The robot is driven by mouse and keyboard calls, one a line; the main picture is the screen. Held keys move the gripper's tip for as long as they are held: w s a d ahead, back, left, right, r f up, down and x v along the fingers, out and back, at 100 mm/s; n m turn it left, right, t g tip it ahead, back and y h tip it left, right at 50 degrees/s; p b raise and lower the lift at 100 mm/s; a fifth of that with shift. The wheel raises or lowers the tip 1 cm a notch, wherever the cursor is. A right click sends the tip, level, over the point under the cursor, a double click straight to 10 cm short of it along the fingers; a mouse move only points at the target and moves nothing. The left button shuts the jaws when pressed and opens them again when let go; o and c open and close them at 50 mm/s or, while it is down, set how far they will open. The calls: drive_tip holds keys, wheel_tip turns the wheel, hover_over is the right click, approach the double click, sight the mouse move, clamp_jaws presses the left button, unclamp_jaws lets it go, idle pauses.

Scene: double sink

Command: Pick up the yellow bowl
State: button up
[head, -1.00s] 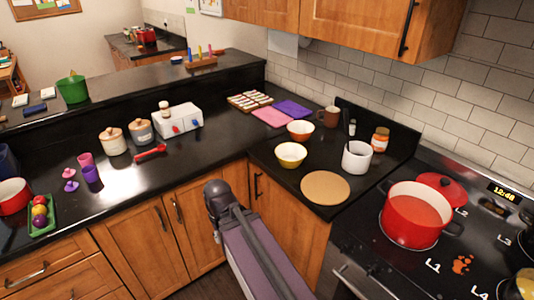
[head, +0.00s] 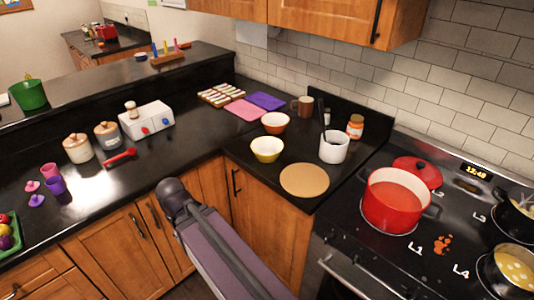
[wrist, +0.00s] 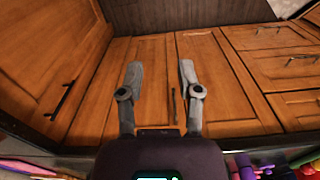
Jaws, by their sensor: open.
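The yellow bowl (head: 266,149) stands upright on the black counter in the head view, near the corner by the stove. It has a yellow outside and a paler inside. An orange-brown bowl (head: 275,122) stands just behind it, and a round tan board (head: 304,180) lies in front and to its right. My gripper (wrist: 160,82) is open and empty in the wrist view, with wooden cabinet doors beyond its fingers. The yellow bowl is not visible in the wrist view. In the head view my arm is in front of the cabinets, apart from the bowl; the fingers do not show there.
A white crock (head: 333,148) with utensils, a jar (head: 355,127) and a brown mug (head: 303,106) stand right of the bowls. A red pot (head: 390,205) sits on the stove. Pink and purple mats (head: 245,109) lie behind.

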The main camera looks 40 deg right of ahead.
drive_tip(key=w+d+r+m+t+h+b, duration=0.1)
drive_tip(key=w+d+r+m+h, duration=0.2)
drive_tip(key=d, duration=0.7)
drive_tip(key=w+d+r+m+t+h+b, duration=0.1)
drive_tip(key=w+d+h, duration=0.4)
drive_tip(key=d, duration=0.5)
drive_tip(key=w+d+r+m+t+h+b, duration=0.1)
drive_tip(key=w+d+r+m+h, duration=0.4)
drive_tip(key=d, duration=0.5)
drive_tip(key=w+t, duration=0.1)
drive_tip(key=w, duration=0.1)
drive_tip(key=shift+w+d+m+t, duration=0.15)
drive_tip(key=shift+w+m+t, duration=0.25)
drive_tip(key=b+x, duration=0.3)
drive_tip(key=x, duration=0.4)
drive_tip(key=shift+d+f, duration=0.25)
drive_tip(key=shift+d, duration=0.05)
drive_tip(key=shift+w+d, duration=0.15)
drive_tip(key=shift+d, duration=0.3)
drive_tip(key=shift+f, duration=0.1)
